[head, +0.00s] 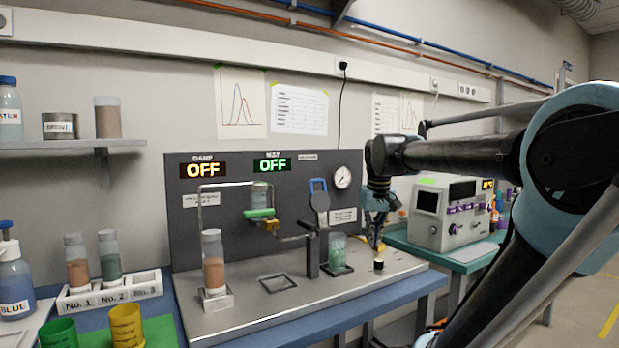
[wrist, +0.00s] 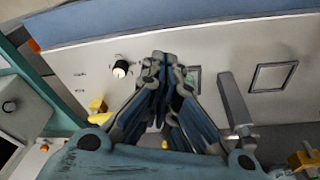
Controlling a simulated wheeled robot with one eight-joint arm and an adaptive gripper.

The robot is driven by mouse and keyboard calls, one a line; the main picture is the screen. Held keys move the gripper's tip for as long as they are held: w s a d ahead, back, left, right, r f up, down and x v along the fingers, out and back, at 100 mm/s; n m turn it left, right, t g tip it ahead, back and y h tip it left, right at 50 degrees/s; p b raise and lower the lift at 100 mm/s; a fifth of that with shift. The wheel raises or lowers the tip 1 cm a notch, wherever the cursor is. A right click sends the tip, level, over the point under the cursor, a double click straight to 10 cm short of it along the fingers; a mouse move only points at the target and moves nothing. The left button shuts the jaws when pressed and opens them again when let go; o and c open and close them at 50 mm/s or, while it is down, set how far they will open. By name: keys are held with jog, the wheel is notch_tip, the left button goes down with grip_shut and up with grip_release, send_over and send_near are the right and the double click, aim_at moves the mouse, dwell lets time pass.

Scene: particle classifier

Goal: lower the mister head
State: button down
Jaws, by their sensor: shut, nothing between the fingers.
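A glass jar with green grains (head: 337,258) stands just right of the post. My gripper (head: 377,243) points down to the right of the jar, apart from the mister head. In the wrist view my gripper (wrist: 163,62) is shut and empty, its fingers hiding part of the jar. The post and its arm (wrist: 236,102) show to their right.
A black knob with a pale top (head: 379,265) sits on the plate just below my gripper. A gauge (head: 342,177) is on the back panel; its two displays read OFF. A jar of brown grains (head: 213,270) stands left, near an empty square frame (head: 279,283).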

jog(key=w+a+r+n+y, duration=0.1)
jog(key=w+a+r+n, duration=0.1)
jog(key=w+a+r, duration=0.9)
jog(key=w+a+r+n, duration=0.1)
jog(key=w+a+r, duration=0.9)
jog(key=w+r, duration=0.4)
jog(key=x, duration=0.9)
jog(key=shift+s+d+f, duration=0.15)
jog(key=shift+d+f, duration=0.1)
jog(key=shift+f, duration=0.05)
jog(key=shift+s+d+f, duration=0.1)
jog(key=shift+s+d, duration=0.35)
jog(key=shift+s, duration=0.45)
jog(key=shift+s+d+f, duration=0.1)
jog(key=shift+s+d, duration=0.35)
jog(key=shift+s, duration=0.4)
